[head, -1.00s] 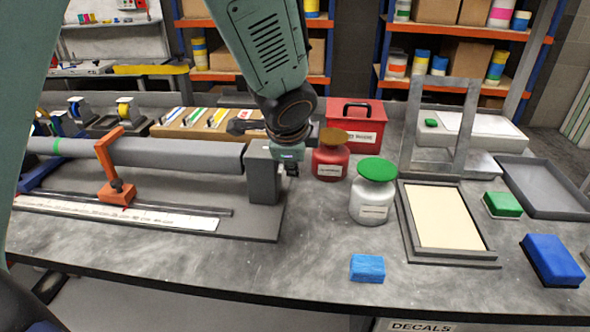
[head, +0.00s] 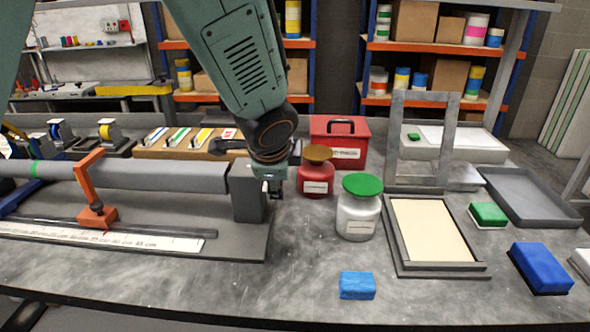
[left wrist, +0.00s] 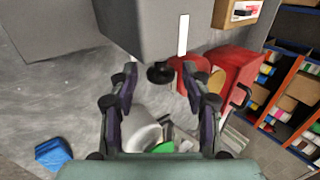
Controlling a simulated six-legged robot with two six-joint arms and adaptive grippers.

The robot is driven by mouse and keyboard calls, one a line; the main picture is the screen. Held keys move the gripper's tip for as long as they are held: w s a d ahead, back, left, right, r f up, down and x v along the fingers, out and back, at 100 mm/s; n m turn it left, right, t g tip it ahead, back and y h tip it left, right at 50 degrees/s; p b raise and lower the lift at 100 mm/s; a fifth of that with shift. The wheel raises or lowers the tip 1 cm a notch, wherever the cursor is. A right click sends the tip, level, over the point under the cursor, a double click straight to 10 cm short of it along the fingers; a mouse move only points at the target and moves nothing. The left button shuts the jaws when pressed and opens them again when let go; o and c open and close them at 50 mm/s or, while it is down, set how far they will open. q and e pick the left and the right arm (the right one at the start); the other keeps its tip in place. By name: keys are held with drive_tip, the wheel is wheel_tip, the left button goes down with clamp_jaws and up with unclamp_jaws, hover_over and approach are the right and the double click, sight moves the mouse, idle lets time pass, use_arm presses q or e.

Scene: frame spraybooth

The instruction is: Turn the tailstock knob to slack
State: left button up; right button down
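The tailstock is the grey block (head: 249,192) at the right end of the long grey tube (head: 150,175). In the left wrist view its black knob (left wrist: 160,73) sticks out from the block's end face (left wrist: 150,28), below a white vertical mark. My left gripper (left wrist: 159,82) is open, with its fingers apart on either side of the knob; I see no clear contact. In the head view my left gripper (head: 272,180) hangs at the block's right side and hides the knob there. My right gripper is not in view.
A red pot (head: 316,178) and a white jar with a green lid (head: 357,224) stand close right of the gripper. A red box (head: 345,155) is behind them. A framed tray (head: 392,235) lies further right, a blue sponge (head: 357,286) in front. The front bench is mostly clear.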

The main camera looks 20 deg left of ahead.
use_arm(q)
drive_tip(key=shift+r, duration=0.15)
drive_tip(key=v, duration=0.7)
idle(0.8)
drive_tip(key=shift+s+d, duration=0.1)
